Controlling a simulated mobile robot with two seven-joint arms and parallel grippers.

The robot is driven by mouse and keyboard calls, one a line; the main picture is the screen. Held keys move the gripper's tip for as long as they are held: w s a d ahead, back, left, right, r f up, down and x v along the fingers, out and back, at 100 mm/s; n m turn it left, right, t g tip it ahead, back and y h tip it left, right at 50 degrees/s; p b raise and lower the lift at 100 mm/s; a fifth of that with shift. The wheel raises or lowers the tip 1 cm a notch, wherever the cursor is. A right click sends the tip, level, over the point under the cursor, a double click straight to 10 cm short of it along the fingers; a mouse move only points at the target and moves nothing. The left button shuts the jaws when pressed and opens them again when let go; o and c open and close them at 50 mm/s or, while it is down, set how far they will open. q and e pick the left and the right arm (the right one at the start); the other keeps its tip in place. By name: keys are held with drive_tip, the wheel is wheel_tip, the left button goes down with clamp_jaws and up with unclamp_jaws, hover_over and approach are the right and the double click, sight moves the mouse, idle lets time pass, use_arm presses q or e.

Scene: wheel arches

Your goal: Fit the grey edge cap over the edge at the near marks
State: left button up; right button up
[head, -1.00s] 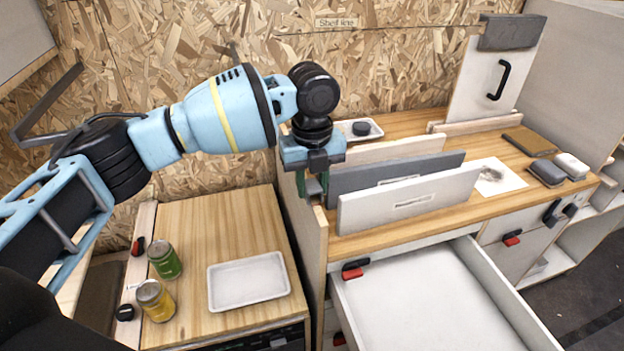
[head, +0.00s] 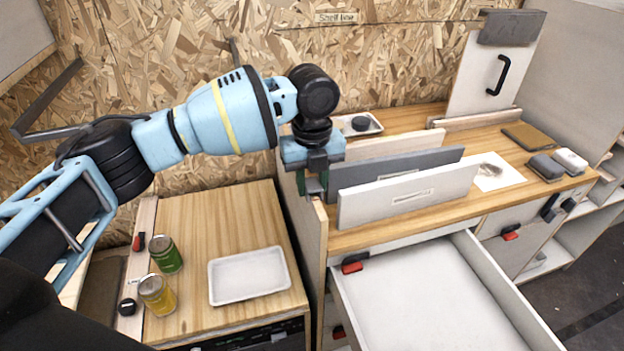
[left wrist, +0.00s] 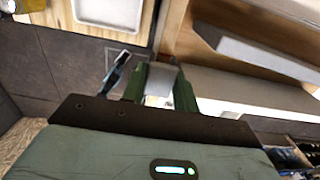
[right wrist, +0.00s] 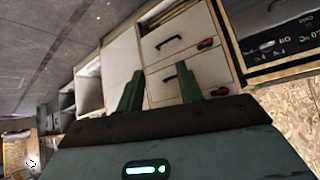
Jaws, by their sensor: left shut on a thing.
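My left gripper (head: 314,186) points down above the near end of the upright wooden side panel (head: 314,240) at the counter's left end. It is shut on the grey edge cap (head: 315,182), a small grey piece mostly hidden by the fingers. In the left wrist view the cap (left wrist: 160,78) shows pale grey between the green fingers. The panel's top edge runs just under the gripper; I cannot tell whether the cap touches it. The near marks cannot be made out. My right gripper (right wrist: 160,88) shows only in its wrist view, open and empty, with drawer fronts beyond.
White and grey boards (head: 408,195) stand upright on the counter right beside the gripper. An open drawer (head: 430,290) juts out below.

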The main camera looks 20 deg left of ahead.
use_arm(q)
drive_tip(key=shift+f, duration=0.4)
drive_tip(key=o, duration=1)
wheel_tip(320, 180, up, 8)
drive_tip(key=shift+f, duration=0.1)
idle(0.9)
